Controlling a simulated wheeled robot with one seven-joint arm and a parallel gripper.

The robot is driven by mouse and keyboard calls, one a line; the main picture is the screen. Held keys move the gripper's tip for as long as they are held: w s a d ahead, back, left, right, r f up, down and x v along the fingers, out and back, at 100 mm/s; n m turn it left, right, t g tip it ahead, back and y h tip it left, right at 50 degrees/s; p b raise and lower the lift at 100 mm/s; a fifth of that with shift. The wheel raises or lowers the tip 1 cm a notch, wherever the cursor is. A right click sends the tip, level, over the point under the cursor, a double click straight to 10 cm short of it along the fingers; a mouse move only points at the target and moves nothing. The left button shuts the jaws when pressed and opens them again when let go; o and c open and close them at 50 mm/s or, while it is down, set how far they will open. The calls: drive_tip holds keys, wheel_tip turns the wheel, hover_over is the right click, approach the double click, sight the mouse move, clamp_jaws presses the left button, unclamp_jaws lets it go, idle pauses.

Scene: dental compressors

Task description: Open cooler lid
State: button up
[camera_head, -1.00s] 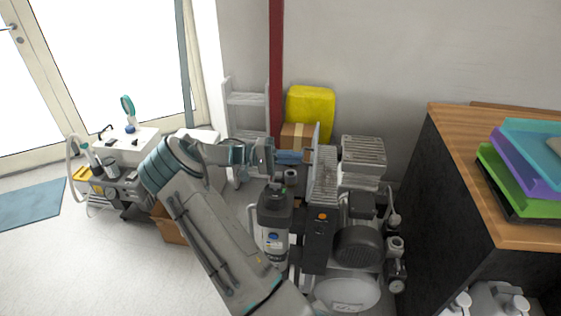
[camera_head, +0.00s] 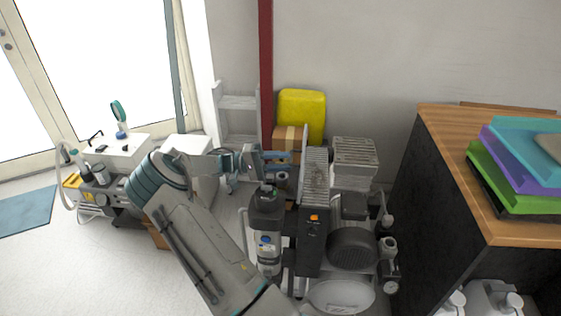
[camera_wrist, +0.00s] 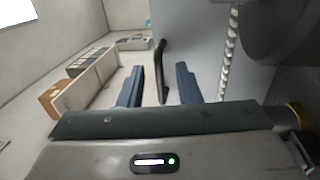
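The cooler on top of the compressor (camera_head: 316,175) has a ribbed dark grey face. A thin, light grey upright panel (camera_head: 305,145) stands at its left side; I cannot tell if this is the lid. My gripper (camera_head: 285,160) is just left of this panel, with its blue fingers pointing right. In the wrist view my gripper (camera_wrist: 160,85) is open, its two fingers apart. A dark, slim handle (camera_wrist: 161,70) shows in the gap between them, beside a flat grey panel (camera_wrist: 205,50). I cannot tell whether the fingers touch the handle.
A grey-black bottle-shaped unit (camera_head: 266,230) stands below my gripper. A black motor (camera_head: 352,248) is at lower right. A wooden-topped cabinet (camera_head: 450,160) with coloured trays (camera_head: 515,170) stands right. A yellow case (camera_head: 302,112) and red post (camera_head: 266,70) are behind.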

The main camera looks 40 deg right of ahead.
drive_tip(key=shift+w+a, duration=0.1)
drive_tip(key=b+v, duration=0.1)
drive_tip(key=v, duration=1.2)
drive_tip(key=shift+w+a, duration=0.25)
drive_tip(key=s+r+n+t+y+p, duration=0.4)
drive_tip(key=s+r+t+y, duration=0.25)
drive_tip(key=s+r, duration=0.3)
drive_tip(key=s+a+r+n+t+y+p, duration=0.2)
drive_tip(key=s+a+r+t+y, duration=0.1)
drive_tip(key=s+a, duration=0.6)
drive_tip(key=s+a+r+n+t+y+p, duration=0.3)
drive_tip(key=s+a+r+t, duration=0.3)
drive_tip(key=s+a, duration=0.4)
drive_tip(key=shift+s+a+t+y+p, duration=0.15)
drive_tip(key=shift+a+t+y+p, duration=0.2)
drive_tip(key=shift+a+t+y, duration=0.5)
